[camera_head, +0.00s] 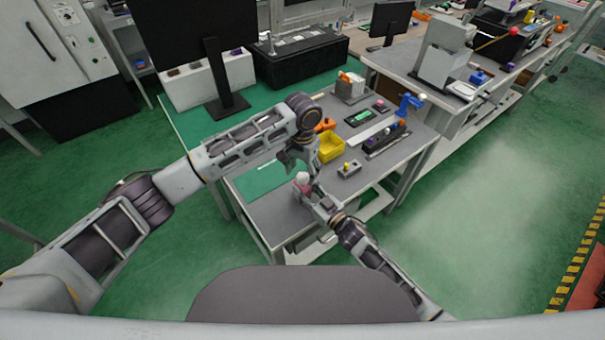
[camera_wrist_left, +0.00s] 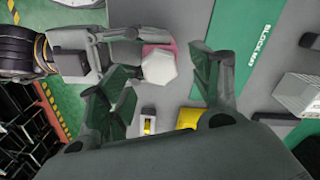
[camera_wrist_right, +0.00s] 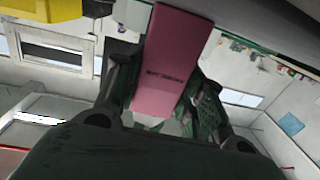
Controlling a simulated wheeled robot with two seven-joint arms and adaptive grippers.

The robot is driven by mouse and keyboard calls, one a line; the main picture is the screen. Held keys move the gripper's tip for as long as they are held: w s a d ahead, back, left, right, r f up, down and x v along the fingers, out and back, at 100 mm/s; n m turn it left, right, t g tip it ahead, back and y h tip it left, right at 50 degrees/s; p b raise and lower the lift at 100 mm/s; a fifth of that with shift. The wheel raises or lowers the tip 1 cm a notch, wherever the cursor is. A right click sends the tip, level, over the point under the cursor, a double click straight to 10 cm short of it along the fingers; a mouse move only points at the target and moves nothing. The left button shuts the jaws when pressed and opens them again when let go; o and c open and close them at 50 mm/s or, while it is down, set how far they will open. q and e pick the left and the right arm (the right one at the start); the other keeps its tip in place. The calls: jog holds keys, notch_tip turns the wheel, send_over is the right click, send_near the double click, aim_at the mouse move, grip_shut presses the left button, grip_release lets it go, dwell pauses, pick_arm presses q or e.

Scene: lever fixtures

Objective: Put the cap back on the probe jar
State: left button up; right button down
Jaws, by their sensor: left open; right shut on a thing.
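The probe jar (camera_wrist_right: 172,62) is a pink block-like body with dark lettering, between the fingers of my right gripper (camera_wrist_right: 165,92), which is shut on it. A white six-sided cap (camera_wrist_left: 159,68) is at the jar's top, with pink showing beside it in the left wrist view. I cannot tell how firmly it sits. My left gripper (camera_wrist_left: 162,76) is open, with its fingers on either side of the cap and gaps visible. In the head view the cap (camera_head: 302,177) and jar are small, with my left gripper (camera_head: 300,163) just above.
A yellow bin (camera_head: 331,147) and a small grey block with a yellow knob (camera_head: 348,169) stand to the right on the grey table. A green block mat (camera_head: 266,178) lies to the left. A dark rack with coloured knobs (camera_head: 386,138) and a blue fixture (camera_head: 409,103) are farther back.

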pick_arm(q)
notch_tip(320, 180, up, 10)
dwell(0.5)
jog(key=shift+f, duration=0.1)
pick_arm(e)
jog(key=c, duration=0.8)
grip_release()
jog(key=shift+s, duration=0.1)
jog(key=v, duration=1.1)
jog(key=shift+s+d, duration=0.3)
pick_arm(q)
jog(key=shift+f, duration=0.1)
